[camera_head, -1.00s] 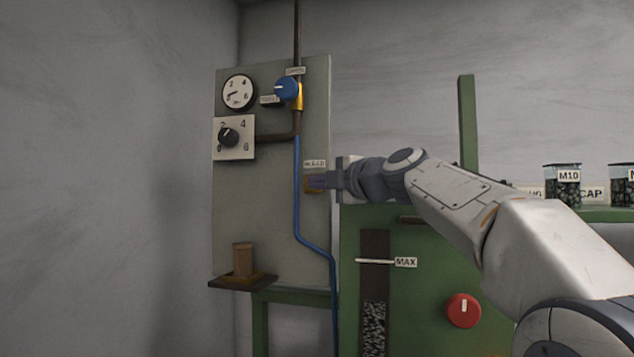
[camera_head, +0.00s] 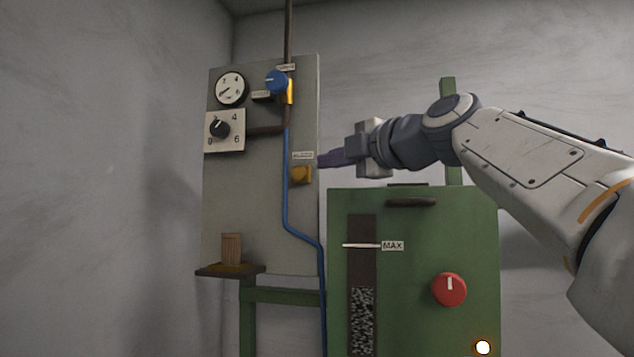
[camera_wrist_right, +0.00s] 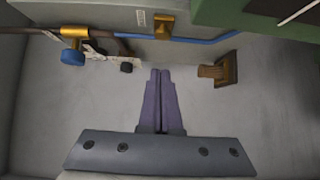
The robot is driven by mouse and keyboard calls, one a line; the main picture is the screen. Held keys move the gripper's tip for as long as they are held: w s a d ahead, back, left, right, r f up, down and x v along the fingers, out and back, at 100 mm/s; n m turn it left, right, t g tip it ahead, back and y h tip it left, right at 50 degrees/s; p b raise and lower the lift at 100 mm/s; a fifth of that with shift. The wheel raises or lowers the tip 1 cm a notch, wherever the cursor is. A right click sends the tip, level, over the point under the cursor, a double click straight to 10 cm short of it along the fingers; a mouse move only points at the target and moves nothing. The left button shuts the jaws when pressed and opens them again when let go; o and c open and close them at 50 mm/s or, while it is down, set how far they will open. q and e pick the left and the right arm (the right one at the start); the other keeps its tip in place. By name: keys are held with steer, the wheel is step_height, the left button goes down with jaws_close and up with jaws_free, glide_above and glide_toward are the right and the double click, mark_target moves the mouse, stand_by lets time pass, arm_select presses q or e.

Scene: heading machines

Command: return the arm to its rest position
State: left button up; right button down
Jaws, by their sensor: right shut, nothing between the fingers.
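My right arm comes in from the right in the head view. Its gripper (camera_head: 332,159) is in front of the wall and just right of the grey panel (camera_head: 260,210), beside a small brass fitting (camera_head: 301,175) under a label. In the right wrist view the two purple fingers (camera_wrist_right: 160,76) lie together, shut and empty. The same brass fitting (camera_wrist_right: 164,26) shows beyond the fingertips there, apart from them. My left gripper is not in view.
The panel carries a gauge (camera_head: 230,88), a black dial (camera_head: 219,128), a blue knob (camera_head: 276,82) and a blue pipe (camera_head: 287,190). A small shelf (camera_head: 222,271) holds a wooden block (camera_head: 231,248). A green machine (camera_head: 425,215) with a red knob (camera_head: 449,289) stands below my right arm.

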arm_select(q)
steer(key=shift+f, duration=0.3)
arm_select(e)
steer(key=shift+s+d, duration=0.4)
steer(key=shift+s, duration=0.1)
steer(key=s+a+f+m+g+h, duration=0.1)
steer(key=s+a+f+m+g, duration=0.2)
steer(key=f, duration=0.9)
steer(key=s+a+f+m+g+h, duration=0.1)
steer(key=s+a+f+m+g, duration=0.25)
steer(key=f, duration=0.75)
steer(key=s+a+f+m+g+h, duration=0.1)
steer(key=s+a+f+m+g, duration=0.2)
steer(key=f, duration=0.9)
steer(key=s+d+f+m+g+h, duration=0.2)
steer(key=s+d+f+m, duration=0.1)
steer(key=s+f, duration=0.7)
steer(key=s+d+f+m+g+h, duration=0.3)
steer(key=s+d+f+m, duration=0.1)
steer(key=s+f, duration=0.6)
step_height(320, 180, down, 2)
steer(key=shift+s+d+f+h, duration=0.2)
steer(key=shift+s+f+h, duration=0.05)
steer(key=shift+s+h, duration=0.05)
